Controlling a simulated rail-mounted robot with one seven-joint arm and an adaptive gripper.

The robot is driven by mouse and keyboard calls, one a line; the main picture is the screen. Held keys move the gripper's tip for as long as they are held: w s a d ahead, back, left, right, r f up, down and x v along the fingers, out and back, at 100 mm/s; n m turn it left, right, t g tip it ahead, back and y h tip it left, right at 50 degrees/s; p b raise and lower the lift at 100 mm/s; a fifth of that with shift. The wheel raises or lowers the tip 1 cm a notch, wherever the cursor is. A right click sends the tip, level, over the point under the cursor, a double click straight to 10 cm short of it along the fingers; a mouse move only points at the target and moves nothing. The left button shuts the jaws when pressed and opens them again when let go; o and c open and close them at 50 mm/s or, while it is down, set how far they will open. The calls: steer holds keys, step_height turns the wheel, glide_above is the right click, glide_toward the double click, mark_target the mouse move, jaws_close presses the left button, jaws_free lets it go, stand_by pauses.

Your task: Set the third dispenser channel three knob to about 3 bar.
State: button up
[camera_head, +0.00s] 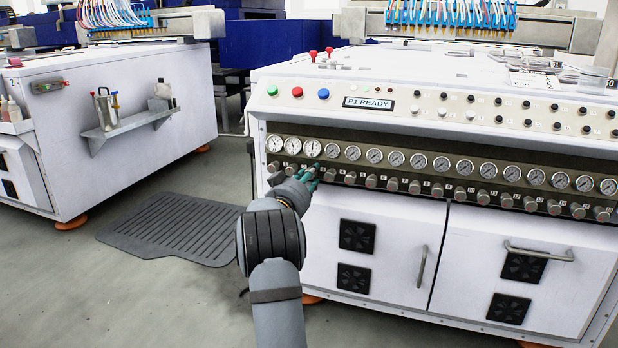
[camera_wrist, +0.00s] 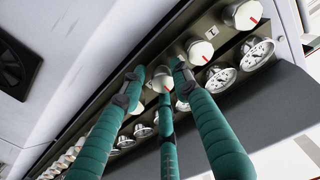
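The third knob from the left on the dispenser panel is mostly hidden by my gripper (camera_head: 308,174) in the head view. In the wrist view this pale knob (camera_wrist: 160,78), with a red mark, sits between the green fingertips of my gripper (camera_wrist: 158,76). The fingers straddle it closely; whether they press on it I cannot tell. The third gauge (camera_head: 312,148) is just above my gripper in the head view; its reading is too small to make out. Two neighbouring knobs, one nearer (camera_wrist: 200,51) and one farther (camera_wrist: 242,15), show red marks in the wrist view.
The row of gauges (camera_head: 441,164) and knobs (camera_head: 437,190) runs on to the right, closely spaced. Coloured buttons (camera_head: 297,92) and a "P1 READY" display (camera_head: 368,103) are above. White cabinet doors (camera_head: 380,245) lie below. A dark floor mat (camera_head: 170,230) lies left.

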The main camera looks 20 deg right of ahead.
steer(key=shift+a, duration=0.1)
steer(key=v, duration=1.2)
steer(key=x, duration=1.2)
steer(key=shift+r, duration=0.1)
